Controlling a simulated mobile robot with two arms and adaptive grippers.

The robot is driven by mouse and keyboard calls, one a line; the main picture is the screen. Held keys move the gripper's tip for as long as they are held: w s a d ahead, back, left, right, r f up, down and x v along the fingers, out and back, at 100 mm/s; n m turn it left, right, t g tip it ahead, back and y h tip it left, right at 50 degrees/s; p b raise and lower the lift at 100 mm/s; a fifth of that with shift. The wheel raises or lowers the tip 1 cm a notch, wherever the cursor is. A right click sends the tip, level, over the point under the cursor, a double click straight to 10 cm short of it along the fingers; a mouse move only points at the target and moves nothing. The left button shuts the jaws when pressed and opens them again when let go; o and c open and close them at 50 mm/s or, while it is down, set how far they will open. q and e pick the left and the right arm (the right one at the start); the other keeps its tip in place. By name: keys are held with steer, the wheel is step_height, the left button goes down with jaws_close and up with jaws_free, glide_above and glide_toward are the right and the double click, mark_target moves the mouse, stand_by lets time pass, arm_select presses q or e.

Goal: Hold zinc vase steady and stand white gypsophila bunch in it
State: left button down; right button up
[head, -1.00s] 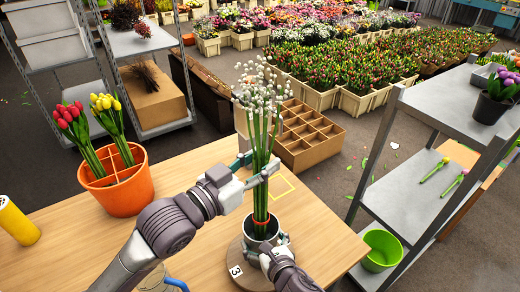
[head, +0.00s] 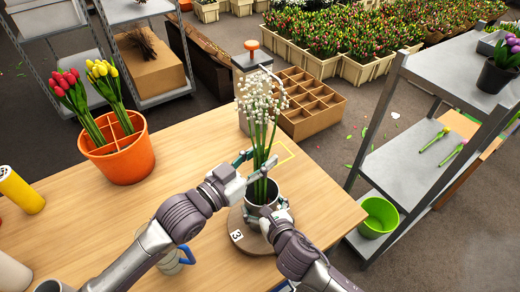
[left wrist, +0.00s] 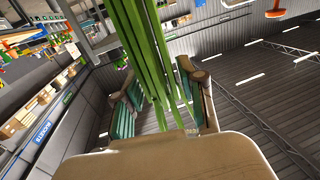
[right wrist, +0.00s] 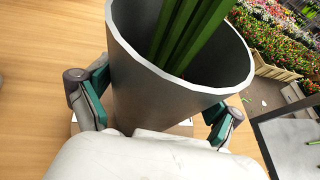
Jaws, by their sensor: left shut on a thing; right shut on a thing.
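The white gypsophila bunch (head: 262,105) stands nearly upright with its green stems inside the zinc vase (head: 270,190). My left gripper (head: 246,172) is shut on the stems above the vase's rim; the stems (left wrist: 150,60) pass between its fingers in the left wrist view. The vase stands on a round wooden board (head: 238,222) with a tag marked 3. My right gripper (head: 276,214) is shut around the vase's side. In the right wrist view the vase (right wrist: 150,90) sits between its fingers, with stems (right wrist: 190,35) inside its mouth. The stem ends are hidden.
An orange divided pot (head: 122,158) with red and yellow tulips stands at the left of the table (head: 120,215). A yellow cylinder (head: 20,190) is at the left edge. A grey shelf (head: 400,160) and green bucket (head: 378,217) are off the table's right side.

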arm_select(q)
steer(key=shift+f, duration=0.25)
arm_select(e)
steer(key=shift+f, duration=0.1)
arm_select(q)
steer(key=shift+f, duration=0.45)
steer(key=shift+f, duration=0.15)
jaws_free()
stand_by(0.5)
stand_by(0.5)
steer(key=v, duration=1.2)
